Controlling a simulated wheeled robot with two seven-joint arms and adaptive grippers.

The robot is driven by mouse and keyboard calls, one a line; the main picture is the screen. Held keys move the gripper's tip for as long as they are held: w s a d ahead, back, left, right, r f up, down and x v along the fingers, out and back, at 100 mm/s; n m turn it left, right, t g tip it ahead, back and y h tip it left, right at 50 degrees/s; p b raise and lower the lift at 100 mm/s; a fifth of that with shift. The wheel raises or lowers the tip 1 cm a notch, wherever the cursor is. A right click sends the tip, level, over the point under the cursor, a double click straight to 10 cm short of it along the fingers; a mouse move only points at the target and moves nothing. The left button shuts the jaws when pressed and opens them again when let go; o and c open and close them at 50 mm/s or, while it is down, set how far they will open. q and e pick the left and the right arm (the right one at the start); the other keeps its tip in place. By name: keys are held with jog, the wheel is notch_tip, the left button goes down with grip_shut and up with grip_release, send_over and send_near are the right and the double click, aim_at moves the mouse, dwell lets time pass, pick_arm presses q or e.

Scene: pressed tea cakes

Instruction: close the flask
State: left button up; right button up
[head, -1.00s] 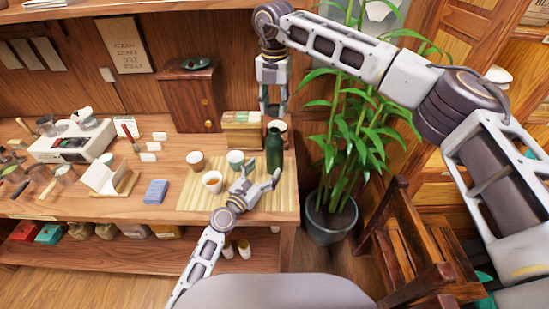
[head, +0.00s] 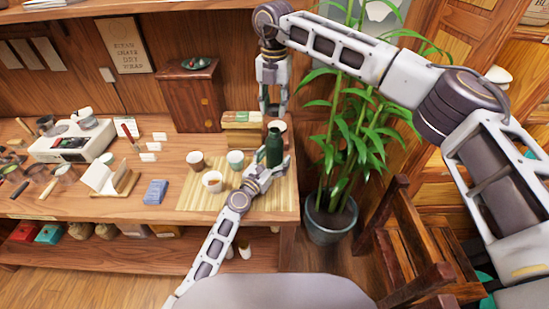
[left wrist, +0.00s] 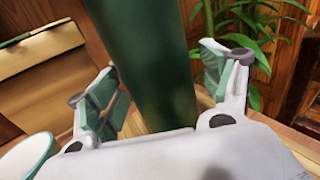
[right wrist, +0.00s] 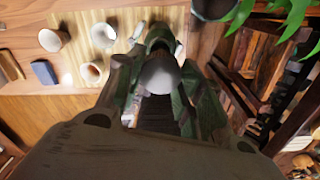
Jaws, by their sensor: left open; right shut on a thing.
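The dark green flask (head: 274,148) stands upright at the right end of the bamboo mat. It fills the middle of the left wrist view (left wrist: 150,60). My left gripper (head: 268,172) is open, low on the flask, with its fingers on either side; in the left wrist view (left wrist: 165,95) a gap shows by the left finger. My right gripper (head: 274,112) points down just above the flask's top. In the right wrist view it is shut on a small grey rounded piece (right wrist: 160,74), apparently the flask's cap. Whether this piece touches the flask is hidden.
A box (head: 242,131) is behind, a potted plant (head: 331,219) to the right. A blue block (head: 155,191) lies left.

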pick_arm(q)
jog(key=c, duration=1.6)
jog(key=shift+o, duration=0.2)
pick_arm(e)
jog(key=shift+f, duration=2.45)
jog(key=shift+f, duration=0.2)
jog(key=shift+f, duration=0.7)
jog(key=shift+f, duration=0.6)
pick_arm(q)
grip_shut()
pick_arm(e)
jog(key=shift+m, duration=0.3)
